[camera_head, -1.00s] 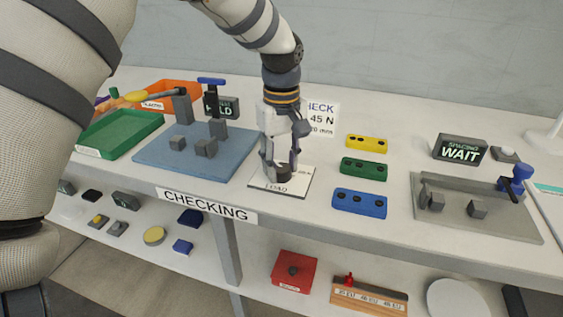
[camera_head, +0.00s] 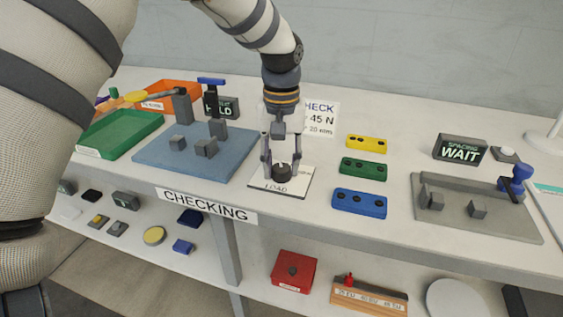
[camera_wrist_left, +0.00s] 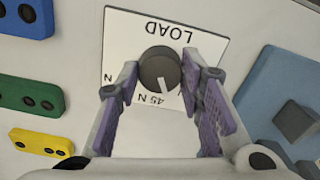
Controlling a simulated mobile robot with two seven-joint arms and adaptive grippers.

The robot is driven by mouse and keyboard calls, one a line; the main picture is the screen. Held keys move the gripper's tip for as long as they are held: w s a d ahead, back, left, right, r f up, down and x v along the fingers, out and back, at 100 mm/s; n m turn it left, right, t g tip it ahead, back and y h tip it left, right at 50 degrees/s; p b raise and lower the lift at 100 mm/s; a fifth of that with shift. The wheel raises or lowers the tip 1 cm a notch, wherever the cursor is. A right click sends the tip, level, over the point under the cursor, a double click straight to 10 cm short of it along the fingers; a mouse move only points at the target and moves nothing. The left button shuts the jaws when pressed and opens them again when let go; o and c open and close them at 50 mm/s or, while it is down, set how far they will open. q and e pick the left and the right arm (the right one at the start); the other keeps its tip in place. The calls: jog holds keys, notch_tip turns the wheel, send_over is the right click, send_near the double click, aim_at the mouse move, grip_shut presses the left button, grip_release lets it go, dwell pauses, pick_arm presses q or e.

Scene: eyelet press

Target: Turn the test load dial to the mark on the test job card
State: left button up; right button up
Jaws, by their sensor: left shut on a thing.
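The load dial (camera_head: 282,172) is a dark round knob on a white plate (camera_head: 262,182) marked LOAD. In the left wrist view the dial (camera_wrist_left: 159,68) has a white pointer line aimed at or very near the "45 N" mark. My left gripper (camera_head: 281,167) points down over the plate, its fingers on either side of the dial. In the wrist view its purple-padded fingers (camera_wrist_left: 160,72) flank the dial, shut on it. The test job card (camera_head: 320,119) stands behind, partly hidden by my gripper; it reads "45 N". My right gripper is not in view.
Yellow (camera_head: 367,143), green (camera_head: 364,168) and blue (camera_head: 359,203) blocks lie right of the plate. A blue fixture board (camera_head: 165,160) lies left of it. A grey fixture (camera_head: 480,225) and a WAIT sign (camera_head: 460,149) are further right. The table's front edge is close.

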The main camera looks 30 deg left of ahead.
aim_at(281, 167)
pick_arm(q)
jog(key=m, duration=0.5)
jog(key=shift+m, duration=0.4)
dwell(0.4)
jog(key=o, duration=1.2)
notch_tip(281, 167, up, 12)
